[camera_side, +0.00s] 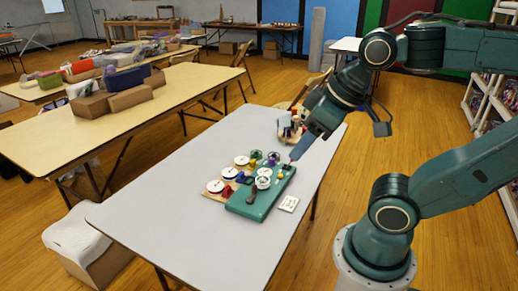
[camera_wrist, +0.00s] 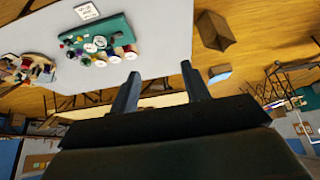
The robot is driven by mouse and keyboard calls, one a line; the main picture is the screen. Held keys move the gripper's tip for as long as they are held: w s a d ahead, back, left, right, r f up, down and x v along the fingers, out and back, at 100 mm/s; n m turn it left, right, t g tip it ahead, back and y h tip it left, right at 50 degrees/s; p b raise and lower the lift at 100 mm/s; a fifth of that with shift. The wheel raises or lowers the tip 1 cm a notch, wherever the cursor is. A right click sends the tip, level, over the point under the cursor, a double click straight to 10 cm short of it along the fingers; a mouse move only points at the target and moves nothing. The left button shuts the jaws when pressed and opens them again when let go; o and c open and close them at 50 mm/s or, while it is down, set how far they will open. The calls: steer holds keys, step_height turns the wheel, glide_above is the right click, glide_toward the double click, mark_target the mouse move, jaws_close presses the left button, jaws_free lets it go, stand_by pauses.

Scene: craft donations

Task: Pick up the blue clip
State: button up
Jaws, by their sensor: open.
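Small blue pieces (camera_side: 240,177) sit among spools and bits at the teal board in the side view. They are too small for me to tell which is the clip, and I cannot make the clip out for certain in the wrist view. The teal board (camera_side: 248,211) lies on the grey table and also shows at the top of the wrist view (camera_wrist: 118,24). My gripper (camera_side: 297,153) is by the board's far right end in the side view. Its two fingers (camera_wrist: 160,88) are apart in the wrist view, with nothing between them.
White-topped spools (camera_side: 215,187) line the board's left side. A white bowl-like piece (camera_side: 263,183) and a small card (camera_side: 288,204) are close by. A cluster of craft items (camera_side: 290,127) stands at the table's far end. The near part of the grey table (camera_side: 180,235) is clear.

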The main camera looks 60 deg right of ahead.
stand_by(0.3)
steer(key=c, duration=0.6)
